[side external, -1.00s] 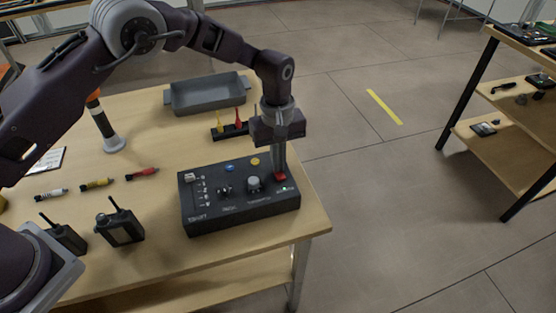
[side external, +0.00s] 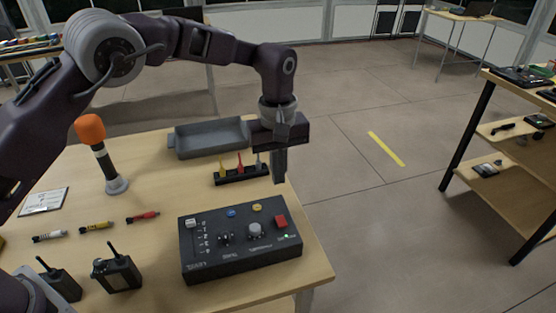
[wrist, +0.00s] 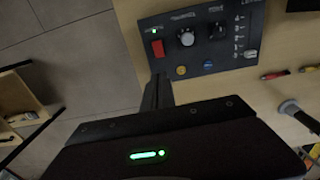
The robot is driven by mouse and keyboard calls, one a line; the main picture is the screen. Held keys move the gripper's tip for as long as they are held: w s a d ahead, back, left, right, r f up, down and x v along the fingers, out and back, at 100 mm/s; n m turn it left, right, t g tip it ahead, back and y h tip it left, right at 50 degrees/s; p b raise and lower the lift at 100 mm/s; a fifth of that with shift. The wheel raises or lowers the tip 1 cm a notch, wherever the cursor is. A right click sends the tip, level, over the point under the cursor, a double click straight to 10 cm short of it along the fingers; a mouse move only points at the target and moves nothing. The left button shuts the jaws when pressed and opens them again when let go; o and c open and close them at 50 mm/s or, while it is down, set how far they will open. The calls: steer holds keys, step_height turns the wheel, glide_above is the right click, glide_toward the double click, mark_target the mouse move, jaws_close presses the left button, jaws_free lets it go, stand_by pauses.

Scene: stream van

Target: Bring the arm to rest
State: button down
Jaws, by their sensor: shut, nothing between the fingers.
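My gripper (side external: 279,180) is shut and empty. It hangs pointing down above the right side of the table (side external: 150,205), behind the control box and apart from it. The dark control box (side external: 240,240) lies on the table's front right. It has a red button (side external: 281,221), a grey knob (side external: 255,229), and a blue and a yellow button. A small green light shows near the red button. In the wrist view the box (wrist: 205,45) is beyond my fingers (wrist: 158,90), with the red button (wrist: 158,48) close to their tips in the picture.
A grey tray (side external: 180,148) and a dark rack (side external: 240,176) with coloured pieces stand behind the box, near my gripper. An orange-topped microphone (side external: 91,130), marker-like items (side external: 97,227) and two radios (side external: 117,272) are on the left. A shelf (side external: 505,180) stands at far right.

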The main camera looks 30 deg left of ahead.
steer(key=s+a+r+m+t, duration=0.1)
steer(key=s+a+r, duration=0.3)
steer(key=r, duration=0.3)
steer(key=s+a+r+m+t+h, duration=0.1)
steer(key=s+a+r, duration=0.25)
steer(key=r, duration=0.25)
steer(key=s+a+r+m, duration=0.1)
steer(key=s+a+r, duration=0.25)
steer(key=r, duration=0.35)
steer(key=s+a+f+m+t, duration=0.1)
steer(key=s+a+f+m, duration=0.1)
steer(key=s, duration=0.9)
steer(key=s+a+f+m+t+y, duration=0.1)
steer(key=s+a+f+m+t, duration=0.1)
steer(key=s, duration=0.9)
steer(key=shift+a+m, duration=0.8)
steer(key=shift+m, duration=0.2)
steer(key=shift+w+r, duration=0.1)
